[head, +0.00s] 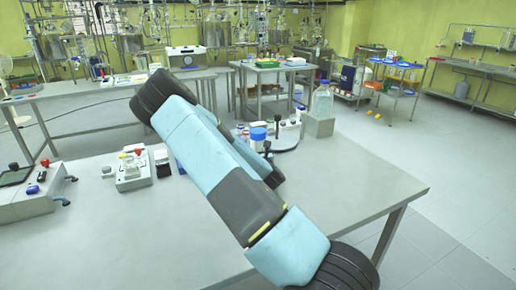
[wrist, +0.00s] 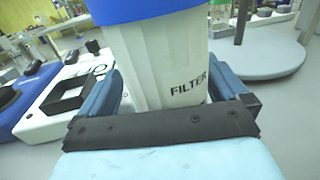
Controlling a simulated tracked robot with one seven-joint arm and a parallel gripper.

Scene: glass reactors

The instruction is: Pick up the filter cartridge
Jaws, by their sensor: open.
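The filter cartridge (wrist: 165,60) is a white, ribbed, upright body with a blue top and the word FILTER on its side. It fills the middle of the wrist view, and its top is cut off by the frame. In the head view its blue top and white body (head: 258,134) show just beyond my arm. My gripper (wrist: 163,92) is open, with one blue finger on each side of the cartridge. I cannot tell whether either finger touches it. In the head view my arm hides the fingers and the cartridge's lower part.
A round grey stand base (wrist: 262,52) with a post is close on the right. A white and blue device (wrist: 65,95) is close on the left. A large clear bottle (head: 322,101) stands at the bench's back right. The bench's right front (head: 370,190) is clear.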

